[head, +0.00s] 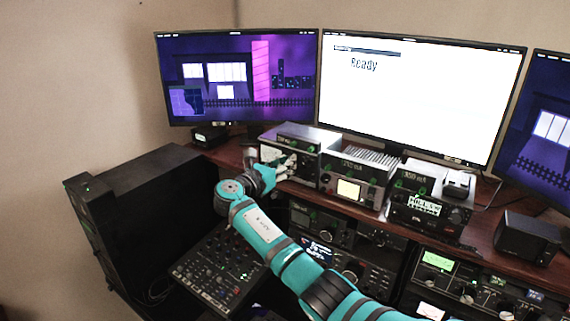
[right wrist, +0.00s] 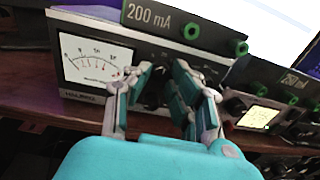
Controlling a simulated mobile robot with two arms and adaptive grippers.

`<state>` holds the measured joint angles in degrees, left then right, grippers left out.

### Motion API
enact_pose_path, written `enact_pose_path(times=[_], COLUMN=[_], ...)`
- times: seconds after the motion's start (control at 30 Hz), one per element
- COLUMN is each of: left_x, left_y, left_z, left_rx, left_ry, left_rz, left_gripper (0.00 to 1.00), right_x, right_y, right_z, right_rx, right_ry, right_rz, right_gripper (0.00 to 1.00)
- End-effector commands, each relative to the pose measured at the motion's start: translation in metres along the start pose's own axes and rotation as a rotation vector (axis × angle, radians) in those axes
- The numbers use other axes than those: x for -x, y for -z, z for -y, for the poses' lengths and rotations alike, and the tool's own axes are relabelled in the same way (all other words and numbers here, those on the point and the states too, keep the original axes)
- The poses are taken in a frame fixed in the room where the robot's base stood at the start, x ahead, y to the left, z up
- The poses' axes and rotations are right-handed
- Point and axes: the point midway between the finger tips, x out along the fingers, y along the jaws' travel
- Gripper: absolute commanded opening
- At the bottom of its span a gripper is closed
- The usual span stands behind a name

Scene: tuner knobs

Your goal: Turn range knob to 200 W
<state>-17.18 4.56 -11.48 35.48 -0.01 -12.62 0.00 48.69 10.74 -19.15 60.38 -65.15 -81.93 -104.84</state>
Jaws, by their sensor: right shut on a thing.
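The tuner (right wrist: 97,58) with a white needle meter (right wrist: 96,60) fills the upper left of the right wrist view. In the head view it is the leftmost unit (head: 327,137) on the shelf. My right gripper (right wrist: 162,72) is at its front panel, right of the meter, with its fingers on both sides of a dark knob (right wrist: 156,92). The gripper is shut on this knob. The fingers hide most of it, and its pointer and scale marks cannot be read. In the head view, my right gripper (head: 281,166) covers part of the front. My left gripper is not in view.
A box labelled 200 mA (right wrist: 185,22) sits on top of the tuner. A second tuner (head: 352,185) with a lit meter and a third unit (head: 428,207) stand to the right. Monitors (head: 418,98) stand behind. A mixer panel (head: 218,268) lies below.

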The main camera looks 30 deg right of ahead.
Motion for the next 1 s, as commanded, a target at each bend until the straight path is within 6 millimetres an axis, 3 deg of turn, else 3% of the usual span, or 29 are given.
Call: enact_pose_path(times=[0.5,1.0], left_x=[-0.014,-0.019], left_y=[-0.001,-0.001], left_z=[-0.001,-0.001], left_rx=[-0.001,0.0], left_ry=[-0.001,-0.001], left_rz=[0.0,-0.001], left_gripper=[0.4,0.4], right_x=[0.001,0.0], right_y=[0.001,0.0], right_z=[-0.001,-0.001], right_rx=[-0.384,-0.507], right_ry=[-0.004,-0.005], right_rz=[-0.019,-0.026], right_gripper=[0.0,0.0])
